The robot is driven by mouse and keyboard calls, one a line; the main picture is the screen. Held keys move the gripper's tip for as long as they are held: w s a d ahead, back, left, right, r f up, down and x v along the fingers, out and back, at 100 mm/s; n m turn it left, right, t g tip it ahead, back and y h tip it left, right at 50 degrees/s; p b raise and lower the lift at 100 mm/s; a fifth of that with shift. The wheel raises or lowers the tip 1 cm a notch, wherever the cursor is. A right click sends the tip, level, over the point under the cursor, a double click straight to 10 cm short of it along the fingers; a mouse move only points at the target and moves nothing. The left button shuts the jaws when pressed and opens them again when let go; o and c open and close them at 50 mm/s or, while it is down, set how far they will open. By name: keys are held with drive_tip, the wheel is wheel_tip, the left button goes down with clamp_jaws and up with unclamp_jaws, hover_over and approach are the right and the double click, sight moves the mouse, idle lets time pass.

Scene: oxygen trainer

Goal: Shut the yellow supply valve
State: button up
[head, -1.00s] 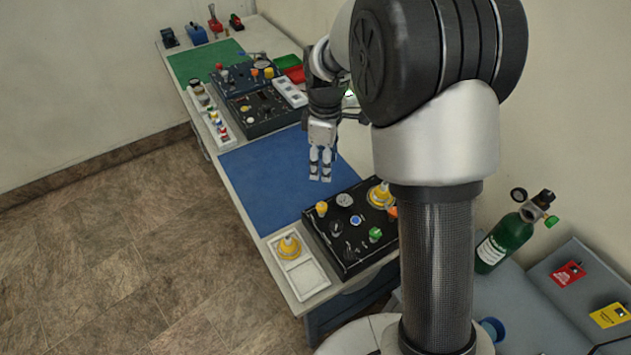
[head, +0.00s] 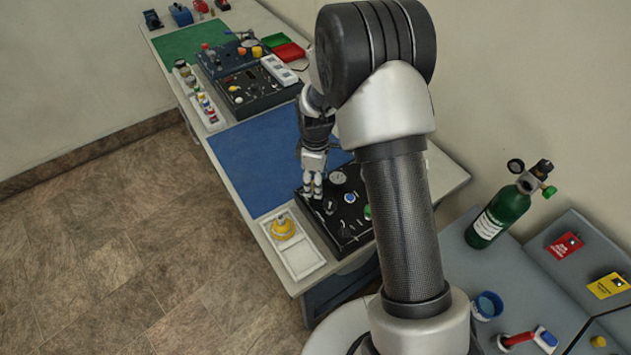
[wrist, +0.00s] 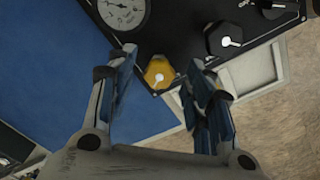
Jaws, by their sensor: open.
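The yellow valve knob (wrist: 158,74) shows in the wrist view near a corner of the black panel (wrist: 185,25), with a small white mark on it. My gripper (wrist: 160,62) is open and empty, with one finger on each side of the knob. I cannot tell whether the fingers touch it.
A white gauge (wrist: 122,10) and a black knob (wrist: 225,40) flank the yellow knob. A white tray (head: 303,264) holding a yellow fitting (head: 283,227) lies beside the panel. A blue mat (head: 255,160) is bare. A green cylinder (head: 500,217) stands right of my arm.

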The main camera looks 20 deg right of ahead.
drive_tip(key=shift+f, duration=0.2)
drive_tip(key=c, duration=1)
drive_tip(key=shift+c, duration=0.2)
